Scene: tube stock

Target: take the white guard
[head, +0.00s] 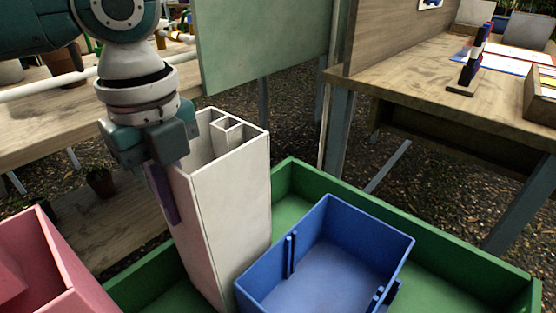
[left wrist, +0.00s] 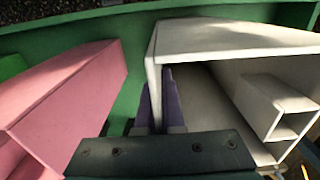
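The white guard (head: 228,205) is a tall, hollow, box-shaped piece with a small square channel (head: 228,132) inside its open top. It stands upright, leaning slightly, in the green tray (head: 450,262), and it also shows in the left wrist view (left wrist: 235,42). My left gripper (head: 163,190) is at the guard's left top edge. In the left wrist view its purple fingers (left wrist: 157,104) lie on either side of one thin wall, one outside and one inside. They look closed on that wall with no clear gap. The guard's lower end is partly hidden behind the blue bin. My right gripper is not in view.
A blue bin (head: 340,215) sits close to the guard's right in the tray. A pink box (head: 50,265) is at the lower left, also in the left wrist view (left wrist: 75,95). Wooden tables (head: 420,72) and a green panel (head: 262,40) stand behind.

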